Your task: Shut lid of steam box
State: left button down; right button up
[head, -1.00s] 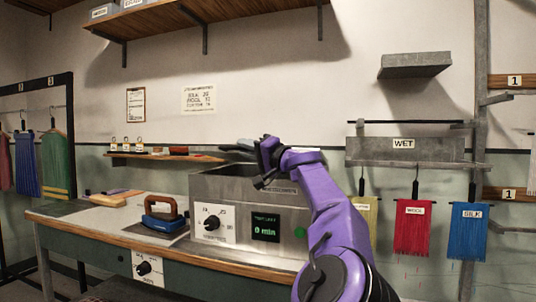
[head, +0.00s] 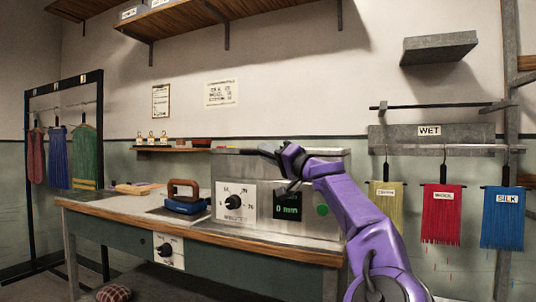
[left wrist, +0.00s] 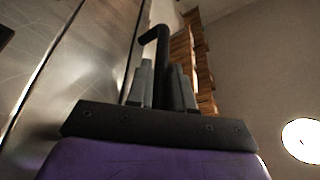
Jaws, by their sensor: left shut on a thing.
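The steam box (head: 300,228) is a grey metal box on the bench, with a dial (head: 233,202) and a dark display reading 0 min on its front. My left gripper (head: 277,153) is at the box's top, shut on a dark bar-shaped lid handle (head: 232,151). In the left wrist view the fingers (left wrist: 163,88) close around the black handle (left wrist: 160,50), beside a shiny metal panel (left wrist: 65,65). A grey panel (head: 333,164) shows behind my wrist at the box top; the lid's exact angle is hard to tell. My right gripper is out of view.
A blue iron with a brown handle (head: 185,198) stands left of the box on the bench (head: 110,211). A small shelf (head: 170,150) is on the wall behind. Yellow, red (head: 440,213) and blue (head: 502,217) cloths hang to the right below a WET sign.

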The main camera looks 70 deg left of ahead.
pick_arm(q)
jog(key=c, duration=1.2)
grip_release()
jog(key=shift+f, duration=0.35)
jog(key=shift+o, duration=0.5)
jog(key=shift+w+a, duration=0.15)
jog(key=v, duration=1)
jog(key=shift+d, duration=0.3)
jog(key=shift+f, duration=0.1)
